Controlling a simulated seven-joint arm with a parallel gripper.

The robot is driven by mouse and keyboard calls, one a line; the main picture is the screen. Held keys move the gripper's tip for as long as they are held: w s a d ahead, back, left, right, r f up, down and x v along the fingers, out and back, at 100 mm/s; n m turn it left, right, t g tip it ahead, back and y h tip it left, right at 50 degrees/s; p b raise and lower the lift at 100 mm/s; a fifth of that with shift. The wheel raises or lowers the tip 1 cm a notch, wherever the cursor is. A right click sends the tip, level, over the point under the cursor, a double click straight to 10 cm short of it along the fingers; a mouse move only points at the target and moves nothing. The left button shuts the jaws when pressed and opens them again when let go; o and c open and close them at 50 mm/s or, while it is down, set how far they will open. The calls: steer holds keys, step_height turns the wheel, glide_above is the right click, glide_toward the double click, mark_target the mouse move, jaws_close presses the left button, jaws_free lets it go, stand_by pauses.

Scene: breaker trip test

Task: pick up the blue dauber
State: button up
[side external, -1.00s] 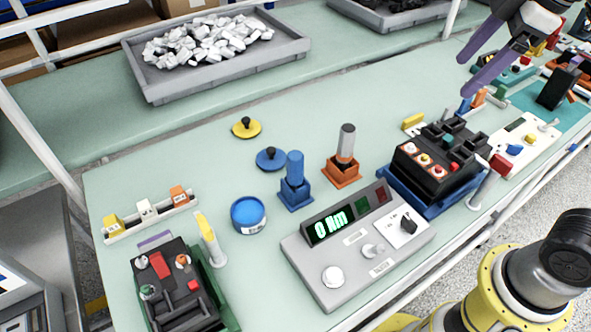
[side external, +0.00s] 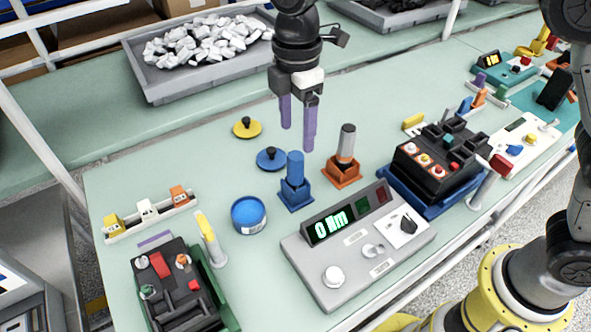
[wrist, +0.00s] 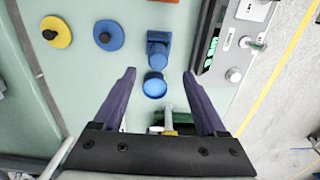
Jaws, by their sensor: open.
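The blue dauber (side external: 295,165) stands upright in a square blue holder (side external: 297,193) on the bench, left of the orange holder. In the wrist view the dauber (wrist: 158,37) shows from above, just beyond my fingertips. My gripper (side external: 297,139) is open and empty, with its purple fingers pointing down. In the side view it appears above the dauber, apart from it. In the wrist view the fingers (wrist: 159,72) are spread on either side of a round blue tin (wrist: 153,85) beneath; this tin (side external: 248,214) is left of the dauber in the side view.
Blue (side external: 271,159) and yellow (side external: 247,128) knobbed discs lie behind the dauber. A dark-handled dauber (side external: 346,143) stands in an orange holder (side external: 342,172) at right. A grey console (side external: 350,265) is in front. A yellow-topped white upright piece (side external: 210,240) stands left.

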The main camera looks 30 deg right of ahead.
mark_target(296, 169)
step_height(296, 169, down, 11)
steer(key=shift+w+f, duration=0.1)
steer(key=shift+w, duration=0.05)
jaws_close()
stand_by(0.7)
